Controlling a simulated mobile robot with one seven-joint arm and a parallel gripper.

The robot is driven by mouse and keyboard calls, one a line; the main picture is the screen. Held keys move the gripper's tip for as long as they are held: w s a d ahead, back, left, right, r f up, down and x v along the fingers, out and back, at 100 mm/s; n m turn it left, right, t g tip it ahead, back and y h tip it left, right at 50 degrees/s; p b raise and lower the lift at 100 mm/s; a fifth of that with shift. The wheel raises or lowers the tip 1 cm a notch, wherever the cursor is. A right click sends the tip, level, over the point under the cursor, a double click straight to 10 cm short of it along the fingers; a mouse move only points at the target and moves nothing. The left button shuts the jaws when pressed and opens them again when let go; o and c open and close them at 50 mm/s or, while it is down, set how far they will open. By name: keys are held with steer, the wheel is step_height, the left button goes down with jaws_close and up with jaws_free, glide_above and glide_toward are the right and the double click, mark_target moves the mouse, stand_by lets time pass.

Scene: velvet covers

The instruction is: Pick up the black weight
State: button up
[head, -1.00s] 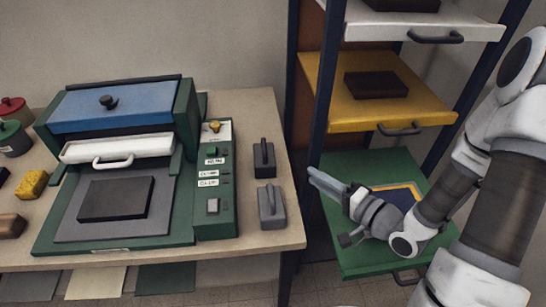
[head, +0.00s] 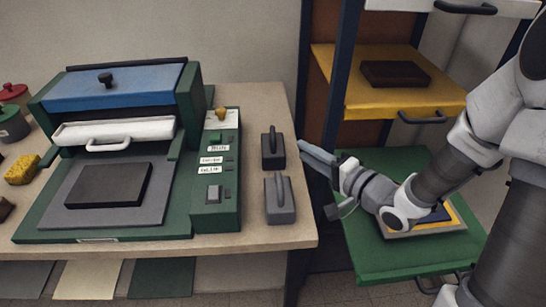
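The black weight (head: 273,152), a dark block with a handle on top, stands upright on the table at its right side, just right of the green control panel. A similar grey weight (head: 280,203) stands nearer the front edge, close to it. My gripper (head: 303,152) points left, with its fingertips a short way right of the black weight near the table's right edge. It appears apart from the weight and holds nothing that I can see. The fingers overlap from this side, so their opening is not clear.
A green press (head: 120,232) with a blue lid and a dark block on its plate fills the table (head: 258,100). The control panel (head: 216,205) stands beside the weights. A rack with a yellow shelf (head: 375,104) and a green shelf (head: 375,262) stands right, around my arm.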

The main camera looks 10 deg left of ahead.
mark_target(277, 133)
steer(key=x, duration=0.5)
steer(key=shift+a+b, duration=0.1)
steer(key=shift+b, duration=0.25)
steer(key=b+x, duration=0.1)
steer(key=x, duration=0.4)
steer(key=shift+a+r, duration=0.1)
steer(key=shift+a, duration=0.1)
jaws_close()
stand_by(0.6)
steer(key=shift+w+r, duration=0.15)
steer(key=shift+r, duration=0.1)
